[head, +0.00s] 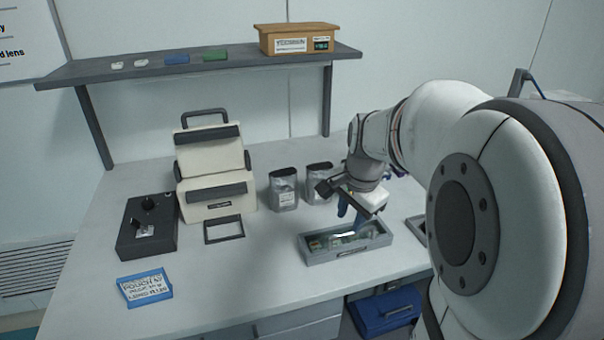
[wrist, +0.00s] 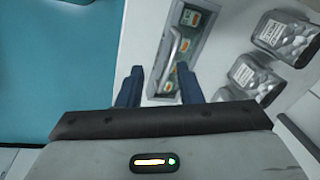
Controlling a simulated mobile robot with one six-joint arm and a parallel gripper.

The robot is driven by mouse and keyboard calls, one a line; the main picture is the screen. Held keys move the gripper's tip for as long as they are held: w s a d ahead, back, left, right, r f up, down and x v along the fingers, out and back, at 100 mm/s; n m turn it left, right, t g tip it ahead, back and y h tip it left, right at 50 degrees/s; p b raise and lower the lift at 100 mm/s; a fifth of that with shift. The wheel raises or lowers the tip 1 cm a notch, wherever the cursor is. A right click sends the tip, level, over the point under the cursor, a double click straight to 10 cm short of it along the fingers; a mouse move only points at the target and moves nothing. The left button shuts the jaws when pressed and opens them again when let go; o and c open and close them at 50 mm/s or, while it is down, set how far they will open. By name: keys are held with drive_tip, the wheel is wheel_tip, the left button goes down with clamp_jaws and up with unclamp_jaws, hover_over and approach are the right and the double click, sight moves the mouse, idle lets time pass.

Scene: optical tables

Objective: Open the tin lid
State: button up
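My gripper (head: 350,216) is over the right part of the table, above a grey open tray (head: 318,258). In the wrist view its two blue fingers (wrist: 160,70) are apart with nothing held between them. The tray (wrist: 156,88) shows beyond the fingertips. It holds green-and-orange labelled pieces (wrist: 190,18) and a shiny silvery piece (wrist: 178,50), which in the head view lies partly behind the fingers. No thing is clearly marked as the tin, and I cannot tell whether the silvery piece is its lid.
Two filled clear containers (head: 284,190) (head: 319,178) stand behind the tray. A blue case (head: 385,312) is below the table edge. The front middle is clear.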

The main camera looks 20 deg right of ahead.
drive_tip(key=w+d+f+m, duration=0.1)
drive_tip(key=f, duration=0.2)
drive_tip(key=w+d+f+m, duration=0.1)
drive_tip(key=w+d+f, duration=0.1)
drive_tip(key=f, duration=0.1)
drive_tip(key=w+d+f+m, duration=0.1)
drive_tip(key=f+m, duration=0.1)
drive_tip(key=shift+w+d+f, duration=0.4)
drive_tip(key=shift+c, duration=0.3)
clamp_jaws()
drive_tip(key=shift+r, duration=0.1)
